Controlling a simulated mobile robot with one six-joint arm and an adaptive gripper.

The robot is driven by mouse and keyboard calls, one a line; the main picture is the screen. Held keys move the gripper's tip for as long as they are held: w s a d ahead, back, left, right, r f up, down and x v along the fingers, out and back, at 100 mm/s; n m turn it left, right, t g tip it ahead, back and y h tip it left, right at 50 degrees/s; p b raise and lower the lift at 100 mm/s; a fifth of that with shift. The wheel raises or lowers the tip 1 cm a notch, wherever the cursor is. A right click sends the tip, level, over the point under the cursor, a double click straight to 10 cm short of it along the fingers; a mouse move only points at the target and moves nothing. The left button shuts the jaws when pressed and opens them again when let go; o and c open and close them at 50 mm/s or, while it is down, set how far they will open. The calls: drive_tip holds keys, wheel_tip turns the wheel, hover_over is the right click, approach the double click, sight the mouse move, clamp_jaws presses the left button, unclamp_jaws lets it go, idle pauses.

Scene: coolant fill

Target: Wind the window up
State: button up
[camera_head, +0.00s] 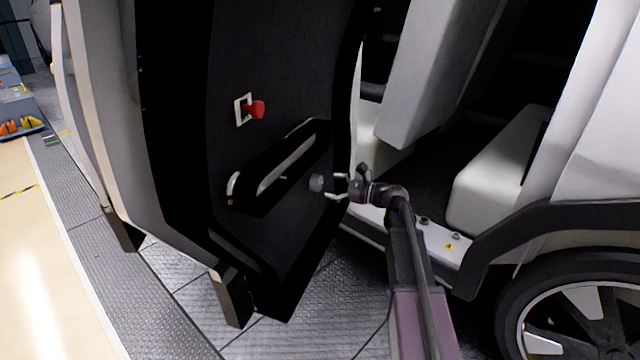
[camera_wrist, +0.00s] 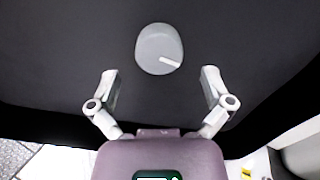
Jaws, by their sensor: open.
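A round grey knob (camera_head: 317,183) with a white pointer line sits on the black inner panel of the open car door (camera_head: 285,215). In the wrist view the knob (camera_wrist: 159,49) is ahead of my gripper, centred between the fingers, its white line pointing to the lower right. My gripper (camera_head: 336,186) is open and empty, with its fingertips apart from the knob; the fingers (camera_wrist: 160,80) also show in the wrist view. A red handle (camera_head: 256,109) on a pale plate is higher on the door panel. No window glass can be made out.
A black armrest (camera_head: 280,172) juts from the door panel, left of the knob. White seats (camera_head: 505,165) and the door sill (camera_head: 440,240) are to the right. A front wheel (camera_head: 570,310) is at lower right. Metal floor plates (camera_head: 200,300) lie below.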

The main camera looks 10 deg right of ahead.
sight(321, 183)
drive_tip(key=shift+x, duration=2.1)
drive_tip(key=shift+d, duration=0.1)
drive_tip(key=c, duration=1.1)
